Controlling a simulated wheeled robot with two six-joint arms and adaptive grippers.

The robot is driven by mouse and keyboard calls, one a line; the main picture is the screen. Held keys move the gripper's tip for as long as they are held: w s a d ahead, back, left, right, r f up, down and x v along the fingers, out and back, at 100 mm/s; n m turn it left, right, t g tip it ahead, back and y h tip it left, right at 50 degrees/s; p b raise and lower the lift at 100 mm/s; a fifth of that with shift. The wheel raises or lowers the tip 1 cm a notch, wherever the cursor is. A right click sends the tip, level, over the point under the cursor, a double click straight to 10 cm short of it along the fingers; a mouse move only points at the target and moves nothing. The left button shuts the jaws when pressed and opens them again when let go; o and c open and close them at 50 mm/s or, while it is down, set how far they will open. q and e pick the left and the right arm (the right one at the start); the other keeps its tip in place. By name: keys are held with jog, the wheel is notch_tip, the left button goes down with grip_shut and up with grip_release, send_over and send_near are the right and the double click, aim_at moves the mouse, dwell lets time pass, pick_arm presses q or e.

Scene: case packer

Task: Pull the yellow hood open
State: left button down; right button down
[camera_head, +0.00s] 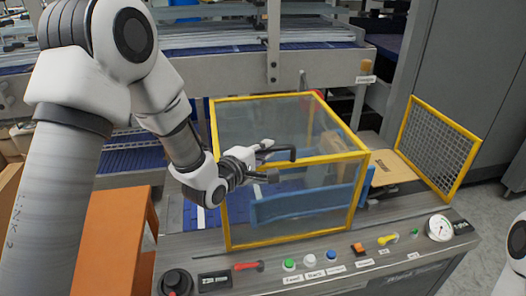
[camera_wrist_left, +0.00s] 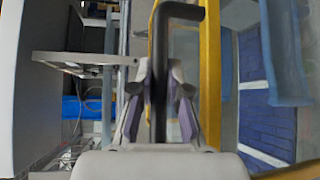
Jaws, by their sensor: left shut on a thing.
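The yellow hood (camera_head: 290,239) is a clear box with a yellow frame. It sits down over the machine bed, its lower front edge along the control panel. A black bent handle (camera_head: 291,149) is at its upper front edge. My left gripper (camera_head: 267,161) is shut on this handle. In the left wrist view the handle (camera_wrist_left: 178,10) runs down between the two fingers (camera_wrist_left: 160,105), and a yellow frame bar (camera_wrist_left: 210,70) stands just right of them. My right gripper is out of view; only part of my right arm shows at the right edge.
A yellow-framed mesh guard (camera_head: 437,147) stands at the right. Blue parts are inside the hood. An orange stand (camera_head: 115,240) is at the lower left. Conveyors run behind.

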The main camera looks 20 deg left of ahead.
pick_arm(q)
jog(key=c, duration=1.1)
grip_release()
jog(key=shift+w, duration=0.1)
jog(key=shift+c, duration=0.2)
jog(key=v, duration=0.7)
jog(key=shift+s, duration=0.25)
jog(key=shift+f, duration=0.1)
